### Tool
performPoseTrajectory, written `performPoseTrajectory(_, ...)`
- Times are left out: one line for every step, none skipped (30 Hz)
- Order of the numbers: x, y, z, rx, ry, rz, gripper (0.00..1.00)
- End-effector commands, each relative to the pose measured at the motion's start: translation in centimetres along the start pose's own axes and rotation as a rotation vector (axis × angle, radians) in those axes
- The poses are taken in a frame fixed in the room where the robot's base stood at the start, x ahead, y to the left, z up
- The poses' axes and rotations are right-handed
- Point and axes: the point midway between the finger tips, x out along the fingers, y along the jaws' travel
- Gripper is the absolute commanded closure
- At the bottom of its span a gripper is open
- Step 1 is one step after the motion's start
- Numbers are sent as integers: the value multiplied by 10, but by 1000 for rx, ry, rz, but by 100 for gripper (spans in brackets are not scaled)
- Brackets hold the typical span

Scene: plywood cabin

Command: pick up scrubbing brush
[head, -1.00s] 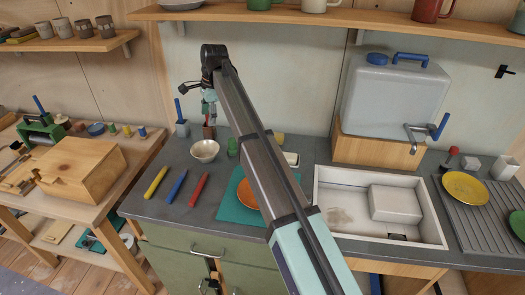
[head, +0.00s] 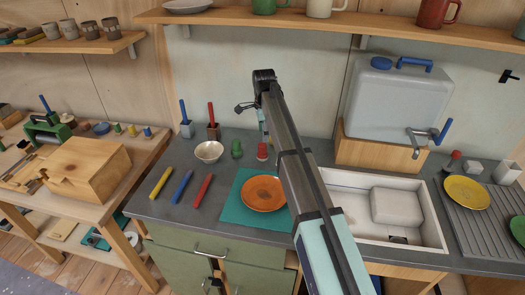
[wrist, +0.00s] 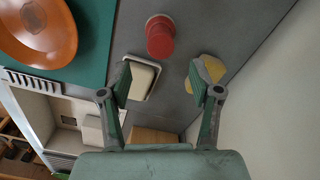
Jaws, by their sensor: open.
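I cannot surely pick out the scrubbing brush. A cream rounded block with a dark rim (wrist: 139,78) lies on the grey counter in the wrist view and may be it. A yellow block (wrist: 208,72) lies to its right, near the wall, partly behind a finger. My gripper (wrist: 160,82) is open and empty above the counter, pointing down. Its left finger overlaps the cream block's edge in the picture, and its right finger overlaps the yellow block. Contact does not show. In the head view my arm hides both blocks and most of the gripper.
A red object (wrist: 160,38) stands just beyond the fingers. The orange plate (head: 264,194) rests on a teal mat (head: 233,213). A sink (head: 430,225) lies to the right. The wall is close behind.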

Motion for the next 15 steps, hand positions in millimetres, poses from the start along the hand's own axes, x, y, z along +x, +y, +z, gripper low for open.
performPoseTrajectory(5, 0, 0, 0, 0, 0, 36)
performPoseTrajectory(8, 0, 0, 0, 0, 0, 36)
performPoseTrajectory(11, 0, 0, 0, 0, 0, 36)
performPoseTrajectory(13, 0, 0, 0, 0, 0, 36)
performPoseTrajectory(14, 0, 0, 0, 0, 0, 36)
performPoseTrajectory(16, 0, 0, 0, 0, 0, 36)
performPoseTrajectory(16, 0, 0, 0, 0, -1, 36)
performPoseTrajectory(17, 0, 0, 0, 0, -1, 36)
performPoseTrajectory(18, 0, 0, 0, 0, 0, 36)
performPoseTrajectory(19, 0, 0, 0, 0, 0, 36)
performPoseTrajectory(21, 0, 0, 0, 0, 0, 36)
performPoseTrajectory(24, 0, 0, 0, 0, 0, 36)
performPoseTrajectory(27, 0, 0, 0, 0, 0, 36)
performPoseTrajectory(30, 0, 0, 0, 0, 1, 36)
performPoseTrajectory(34, 0, 1, 0, 0, 1, 36)
